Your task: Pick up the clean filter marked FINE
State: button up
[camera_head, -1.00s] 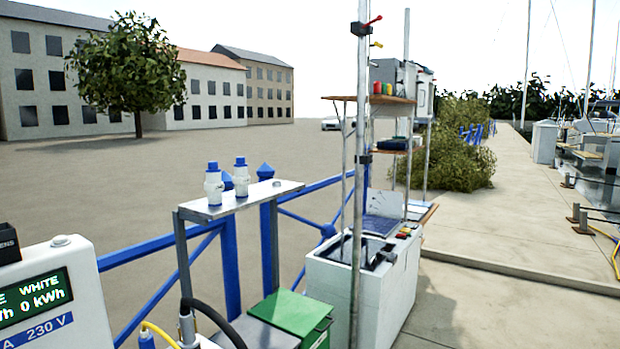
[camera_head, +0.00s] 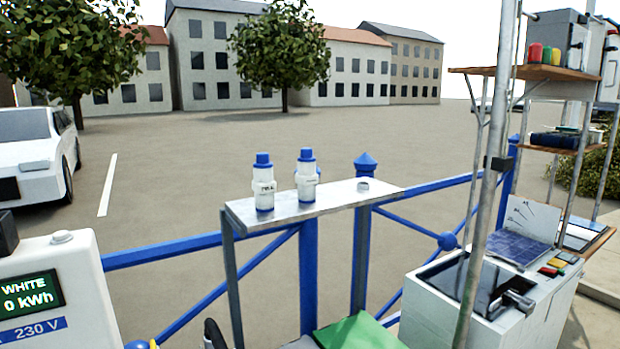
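Two small white filters with blue caps and blue bases stand upright on a narrow metal shelf (camera_head: 335,205) by the blue railing. The left filter (camera_head: 264,184) carries dark lettering too small to read for sure. The right filter (camera_head: 306,178) stands beside it, a little apart, and its marking cannot be read. I cannot tell which one is marked FINE. My gripper is not in view.
A white box with a display (camera_head: 45,290) stands at the lower left. A metal pole (camera_head: 490,190) rises in front of a white chest (camera_head: 470,305) at the right. A green lid (camera_head: 360,332) lies below the shelf. Blue railing (camera_head: 190,243) runs behind.

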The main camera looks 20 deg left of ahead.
aim_at(264, 185)
jog(key=u, duration=0.35)
jog(key=i, duration=0.65)
jog(key=u, duration=0.25)
jog(key=k, duration=0.8)
jog(key=u, duration=0.2)
jog(key=i, duration=0.75)
